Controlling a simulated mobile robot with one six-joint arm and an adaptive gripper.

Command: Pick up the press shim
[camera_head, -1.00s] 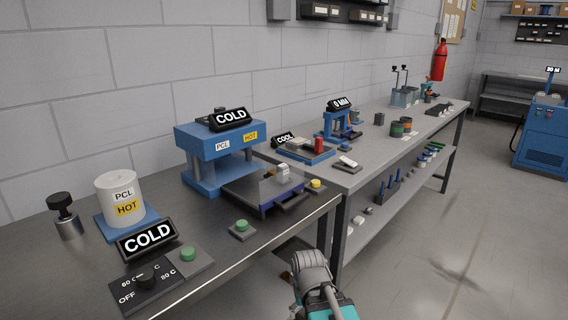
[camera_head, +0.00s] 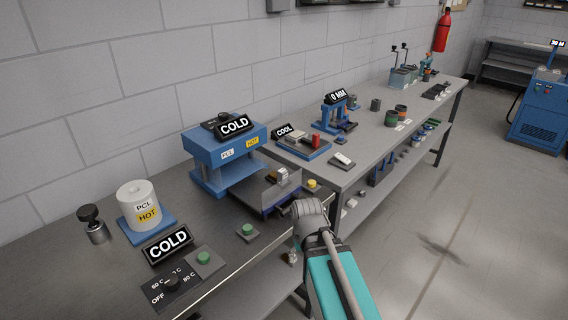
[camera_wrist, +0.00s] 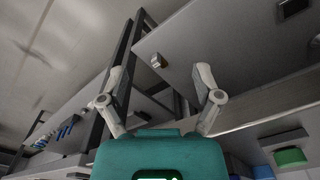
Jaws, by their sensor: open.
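A small block with a pale face and a brassy side (camera_wrist: 158,61) lies on a grey surface in the wrist view, seen between and beyond the fingertips; it may be the press shim, but I cannot be sure. A small pale and brassy item also shows under the press bench in the head view (camera_head: 292,257), partly beside my arm. My gripper (camera_wrist: 160,74) is open and empty, its two fingers spread apart from the block. In the head view the fingers are mostly hidden by my wrist.
The blue press (camera_head: 225,150) stands on the bench, with a silver block (camera_head: 283,174) on its plate. A green button (camera_head: 247,230) sits near the bench edge. Bench legs (camera_wrist: 125,55) stand close to the left finger in the wrist view. Open floor lies at right.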

